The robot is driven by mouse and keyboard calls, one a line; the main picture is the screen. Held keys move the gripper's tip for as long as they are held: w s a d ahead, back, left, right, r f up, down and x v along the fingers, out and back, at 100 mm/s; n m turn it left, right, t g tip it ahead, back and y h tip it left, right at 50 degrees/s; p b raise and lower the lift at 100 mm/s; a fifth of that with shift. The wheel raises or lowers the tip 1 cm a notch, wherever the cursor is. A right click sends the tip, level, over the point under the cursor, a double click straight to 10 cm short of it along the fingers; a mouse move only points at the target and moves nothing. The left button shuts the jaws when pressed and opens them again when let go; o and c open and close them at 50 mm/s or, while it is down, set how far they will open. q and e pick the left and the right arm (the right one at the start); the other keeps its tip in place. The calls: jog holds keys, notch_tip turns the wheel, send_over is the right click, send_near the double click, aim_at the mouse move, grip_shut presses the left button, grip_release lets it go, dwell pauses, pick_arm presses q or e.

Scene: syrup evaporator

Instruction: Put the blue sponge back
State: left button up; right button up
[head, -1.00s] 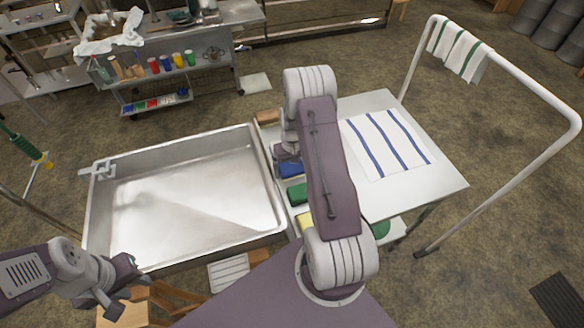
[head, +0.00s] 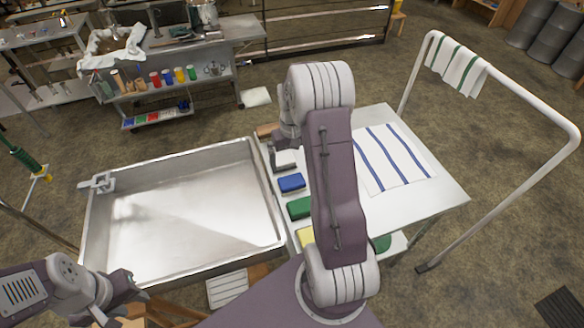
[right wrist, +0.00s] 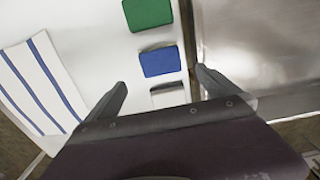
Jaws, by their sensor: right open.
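The blue sponge (head: 291,183) lies flat on the pale table strip beside the steel pan, in line with a green sponge (head: 300,207) and a yellow one (head: 306,236). In the right wrist view the blue sponge (right wrist: 159,62) lies ahead of my right gripper (right wrist: 160,80), whose two fingers are apart with nothing held between them. In the head view my right gripper (head: 285,143) is just beyond the blue sponge, over a whitish block or slot (head: 286,159). My left gripper (head: 125,293) is at the pan's near left corner; its jaw opening is unclear.
The large steel pan (head: 125,260) is left of the sponges. A white cloth with blue stripes (head: 392,158) lies on the table to the right. A white rail (head: 505,83) with a green-striped towel stands beyond. A shelf with several coloured jars (head: 167,76) is at the back.

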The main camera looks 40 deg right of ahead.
jog(key=s+a+r+n, duration=0.1)
jog(key=s+a, duration=0.6)
jog(key=a, duration=0.2)
jog(key=s+a+r+n+t, duration=0.1)
jog(key=s+a+r+n, duration=0.1)
jog(key=s+a, duration=0.4)
jog(key=a, duration=0.3)
jog(key=shift+s, duration=0.4)
